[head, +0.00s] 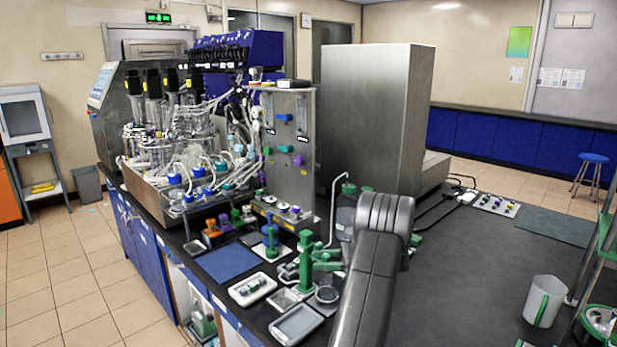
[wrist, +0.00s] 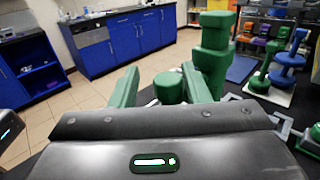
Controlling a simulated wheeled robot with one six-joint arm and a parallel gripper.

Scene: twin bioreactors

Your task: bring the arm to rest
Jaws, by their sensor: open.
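My gripper (wrist: 160,72) shows in the wrist view as two green fingers spread apart. A short green round piece (wrist: 168,88) shows between the fingers; I cannot tell how far beyond them it is. A tall green stand (wrist: 213,55) rises just right of the right finger; it also shows in the head view (head: 305,262). My dark grey arm (head: 368,275) reaches over the bench in the head view, bent at its top. I cannot make out the gripper clearly there, as green parts crowd together beside the arm.
A blue stand (head: 270,238) is behind the green one. A blue mat (head: 228,262), white tray (head: 252,289) and grey dish (head: 297,324) lie along the bench's front edge. The steel cabinet (head: 375,120) stands behind. The dark surface (head: 470,270) at right is mostly clear, with a white beaker (head: 544,301).

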